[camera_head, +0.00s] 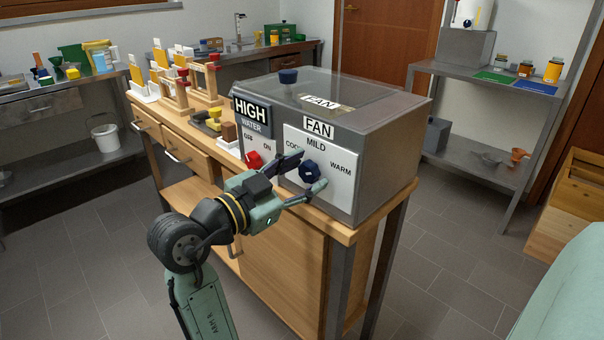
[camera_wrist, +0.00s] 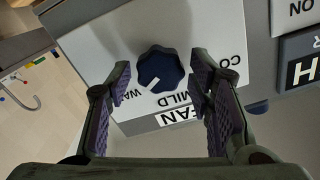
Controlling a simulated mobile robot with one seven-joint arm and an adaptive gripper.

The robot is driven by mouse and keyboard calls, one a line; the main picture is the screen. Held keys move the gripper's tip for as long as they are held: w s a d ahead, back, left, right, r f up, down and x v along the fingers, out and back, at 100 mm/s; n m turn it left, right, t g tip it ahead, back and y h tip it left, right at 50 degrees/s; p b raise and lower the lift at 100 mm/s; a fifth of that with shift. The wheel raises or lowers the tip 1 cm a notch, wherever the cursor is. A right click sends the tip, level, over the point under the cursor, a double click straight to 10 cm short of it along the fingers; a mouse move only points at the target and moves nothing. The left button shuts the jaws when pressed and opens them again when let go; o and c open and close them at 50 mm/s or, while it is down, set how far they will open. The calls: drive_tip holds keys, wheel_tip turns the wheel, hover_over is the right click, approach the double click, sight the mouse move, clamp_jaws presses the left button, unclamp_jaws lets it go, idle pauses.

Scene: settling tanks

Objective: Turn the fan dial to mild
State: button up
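The fan dial (camera_head: 309,172) is a dark blue lobed knob on a white panel marked COOL, MILD and WARM. In the wrist view the panel appears upside down and the dial (camera_wrist: 160,66) has a white pointer mark. The mark points between MILD and WARM. My gripper (camera_head: 306,171) is open in front of the panel, with one finger on each side of the dial. In the wrist view, gaps show between the dial and both fingers of my gripper (camera_wrist: 161,79).
The grey machine (camera_head: 385,150) stands on a wooden bench. A red water knob (camera_head: 254,159) is left of the fan panel. A dark blue knob (camera_head: 288,76) sits on top. Wooden stands (camera_head: 172,88) are further left along the bench.

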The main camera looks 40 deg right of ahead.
drive_tip(key=c, duration=0.9)
drive_tip(key=shift+n, duration=0.3)
drive_tip(key=n+p, duration=0.3)
drive_tip(key=n, duration=0.2)
drive_tip(key=shift+w+r+p, duration=0.1)
drive_tip(key=shift+r+p, duration=0.05)
drive_tip(key=shift+p, duration=0.15)
drive_tip(key=n+p, duration=0.2)
drive_tip(key=n, duration=0.1)
drive_tip(key=shift+n, duration=0.4)
drive_tip(key=shift+n+p, duration=1)
drive_tip(key=shift+n, duration=0.1)
drive_tip(key=o, duration=1.1)
